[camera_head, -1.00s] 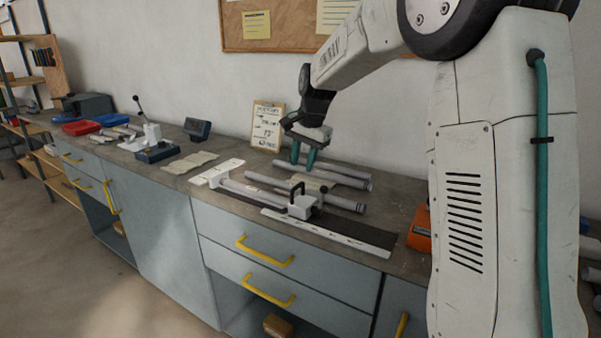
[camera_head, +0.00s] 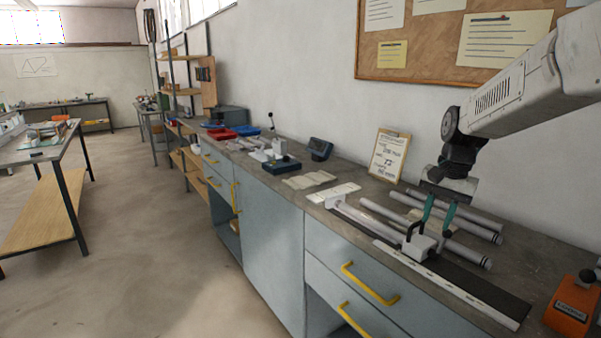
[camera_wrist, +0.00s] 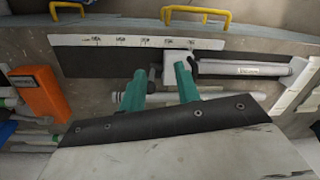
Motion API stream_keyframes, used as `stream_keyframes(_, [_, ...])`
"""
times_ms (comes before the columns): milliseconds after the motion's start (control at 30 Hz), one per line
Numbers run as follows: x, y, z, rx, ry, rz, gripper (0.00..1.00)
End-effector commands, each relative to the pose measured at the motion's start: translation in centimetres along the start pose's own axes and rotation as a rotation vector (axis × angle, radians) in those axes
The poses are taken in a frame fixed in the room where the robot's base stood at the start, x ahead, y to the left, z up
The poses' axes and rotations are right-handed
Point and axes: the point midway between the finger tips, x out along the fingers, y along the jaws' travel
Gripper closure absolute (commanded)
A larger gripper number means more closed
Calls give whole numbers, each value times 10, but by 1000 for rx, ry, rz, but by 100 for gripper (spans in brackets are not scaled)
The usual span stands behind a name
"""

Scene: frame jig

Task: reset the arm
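My gripper (camera_head: 437,217) hangs over the workbench, with its two teal fingers pointing down. The wrist view also shows the fingers (camera_wrist: 159,76) apart, with nothing held between them. Below is the frame jig, with a dark base strip (camera_head: 480,282), a white scale strip along its front edge (camera_head: 440,280) and a white clamp block (camera_head: 418,247) with a black handle. A grey tube (camera_head: 362,222) lies along the jig, left of the clamp. In the wrist view the clamp block (camera_wrist: 155,58) is just past the fingertips.
Loose grey tubes (camera_head: 480,232) lie behind the jig. An orange box (camera_head: 572,305) stands at the right. A clipboard (camera_head: 389,155) leans on the wall. Left along the bench are papers, a small device (camera_head: 320,149) and red and blue trays. Open floor (camera_head: 150,230) lies left.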

Motion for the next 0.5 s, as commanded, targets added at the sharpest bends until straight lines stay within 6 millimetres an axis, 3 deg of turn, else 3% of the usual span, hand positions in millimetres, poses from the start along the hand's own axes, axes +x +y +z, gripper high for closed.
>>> stream_keyframes(33, [-6,10,22,-55,-5,11,68])
stream_keyframes(300, [-19,66,134,-355,-35,69,68])
stream_keyframes(500, [-18,114,218,-554,-24,96,68])
